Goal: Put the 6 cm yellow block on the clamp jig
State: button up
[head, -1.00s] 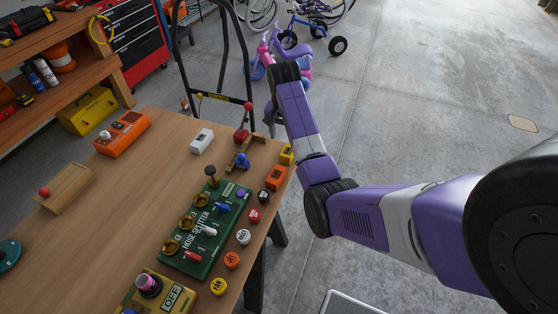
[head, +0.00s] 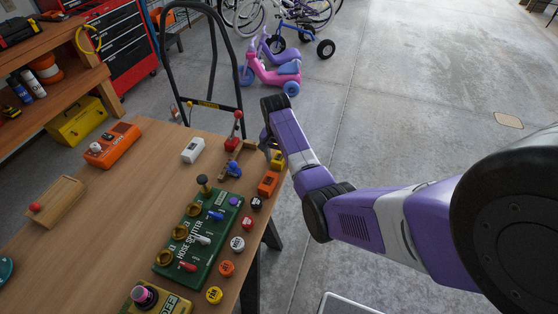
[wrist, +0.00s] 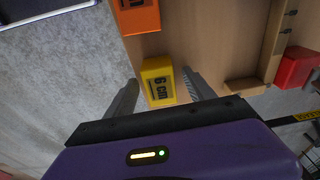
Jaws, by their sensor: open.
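The yellow 6 cm block (head: 278,159) stands near the table's right edge, just beyond an orange block. In the wrist view the block (wrist: 157,82) shows its "6 cm" label. My gripper (wrist: 160,88) is open, with one finger on each side of the block and visible gaps to both. In the head view my gripper (head: 268,146) is at the block, partly hidden by my arm. A wooden fixture with a dark-pinned rail (wrist: 271,45), apparently the clamp jig (head: 222,168), lies just left of the block in the head view. It has a blue knob and a red lever beside it.
The orange block (head: 268,184) is close to the yellow one. A green hose splitter box (head: 200,240), several round coloured buttons, a white block (head: 192,150) and an orange device (head: 113,145) stand on the table. Bare tabletop lies left of the splitter.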

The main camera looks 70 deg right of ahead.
grip_shut()
jog(key=shift+r, duration=0.15)
notch_tip(320, 180, up, 13)
jog(key=b, duration=0.1)
notch_tip(320, 180, up, 6)
jog(key=f+p, duration=0.1)
jog(key=p, duration=0.3)
send_over(279, 157)
jog(key=shift+r+p, duration=0.6)
jog(key=shift+r, duration=0.35)
